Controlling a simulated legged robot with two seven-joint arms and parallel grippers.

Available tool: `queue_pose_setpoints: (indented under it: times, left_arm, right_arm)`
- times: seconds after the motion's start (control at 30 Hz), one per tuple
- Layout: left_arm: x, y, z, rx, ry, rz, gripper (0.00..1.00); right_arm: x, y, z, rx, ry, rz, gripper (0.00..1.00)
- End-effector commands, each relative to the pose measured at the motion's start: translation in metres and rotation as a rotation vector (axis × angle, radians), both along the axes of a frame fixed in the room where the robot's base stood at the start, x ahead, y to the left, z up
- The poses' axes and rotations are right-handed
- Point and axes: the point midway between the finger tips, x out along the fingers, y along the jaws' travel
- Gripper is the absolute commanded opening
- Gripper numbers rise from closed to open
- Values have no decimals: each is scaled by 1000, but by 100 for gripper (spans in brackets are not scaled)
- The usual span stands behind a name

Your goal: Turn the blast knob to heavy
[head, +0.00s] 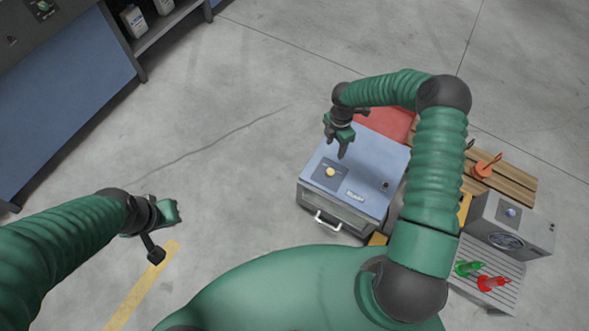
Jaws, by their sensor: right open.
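A yellow knob (330,172) sits on a dark square plate on top of a blue-grey cabinet (372,160). A small white label (355,196) lies to the right of the knob; its lettering is too small to read surely. My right gripper (342,152) is open and empty, pointing down above the cabinet top, just up and to the right of the knob in the picture. It looks apart from the knob. The knob's setting marks cannot be made out. My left gripper (170,213) is over bare floor at the left, far from the cabinet; its jaw state is unclear.
The cabinet has a front handle (327,221). A red object (393,122) and a wooden pallet (516,185) lie behind it. A grey box (512,224) and green and red tools (492,283) are at right. A blue bench (70,90) stands upper left. Floor between is clear.

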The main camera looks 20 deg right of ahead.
Motion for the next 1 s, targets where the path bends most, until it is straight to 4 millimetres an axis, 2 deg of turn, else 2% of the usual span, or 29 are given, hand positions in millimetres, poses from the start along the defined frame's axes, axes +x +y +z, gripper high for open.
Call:
queue_pose_setpoints:
  times: [0.03, 0.1, 0.23, 0.7, 0.83, 1.0]
  left_arm:
    - [0, -1, -4, 0, -1, -1, 0]
    - [0, -1, -4, -1, -1, -2, 0]
    - [0, -1, -10, -1, -1, -2, 0]
    - [0, -1, -43, 0, -1, -1, 0]
    - [0, -1, -48, 0, -1, -1, 0]
    - [0, -1, -48, 0, -1, -1, 0]
  right_arm:
    - [0, -5, -8, 4, 1, 11, 52]
    - [1, -7, -13, 5, -1, 23, 52]
    - [0, -4, -33, 1, 2, 24, 52]
    - [-7, -3, -151, -4, 3, 21, 52]
    - [-7, -4, -168, -4, 2, 22, 52]
    - [-7, -4, -173, -6, 1, 23, 52]
